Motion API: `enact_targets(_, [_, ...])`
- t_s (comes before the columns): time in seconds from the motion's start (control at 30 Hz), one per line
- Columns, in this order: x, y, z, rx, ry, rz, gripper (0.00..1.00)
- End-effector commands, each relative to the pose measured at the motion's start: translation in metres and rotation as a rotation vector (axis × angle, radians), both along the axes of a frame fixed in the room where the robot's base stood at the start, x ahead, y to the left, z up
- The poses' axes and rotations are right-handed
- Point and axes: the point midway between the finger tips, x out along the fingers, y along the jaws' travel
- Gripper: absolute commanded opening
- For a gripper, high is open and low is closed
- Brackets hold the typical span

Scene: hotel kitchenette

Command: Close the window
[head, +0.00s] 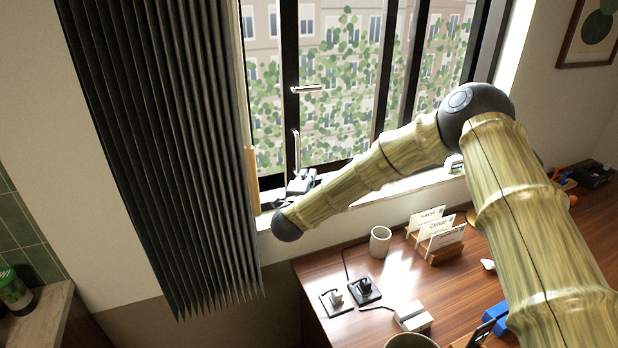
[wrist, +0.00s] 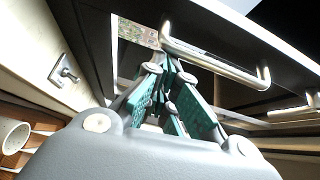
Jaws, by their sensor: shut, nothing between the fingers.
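The window (head: 290,60) has black frames and tall panes with ivy-covered buildings behind. How far it stands open, I cannot tell. A short metal lever (head: 307,88) sits on a black upright. Lower on that upright is a vertical metal pull handle (head: 296,148). My gripper (head: 300,184) is low at the window, just below the pull handle. In the wrist view my gripper's teal fingers (wrist: 168,106) are shut and empty. A bent metal bar handle (wrist: 218,55) on a black frame lies just beyond them; whether they touch is unclear.
A dark pleated curtain (head: 165,150) hangs at the left of the window. Below the sill (head: 405,187) is a wooden desk (head: 310,275) with a mug (head: 380,241), a card holder (head: 440,252) and sockets (head: 364,290). My arm crosses above the desk.

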Motion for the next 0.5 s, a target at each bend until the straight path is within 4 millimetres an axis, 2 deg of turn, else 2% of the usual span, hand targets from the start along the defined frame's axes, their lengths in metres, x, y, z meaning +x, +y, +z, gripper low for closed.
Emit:
enact_targets(0.3, [-0.017,0.051,-0.005,0.002,0.0,0.011,0.0])
enact_targets(0.5, [-0.022,0.061,-0.001,0.0,0.001,0.006,0.0])
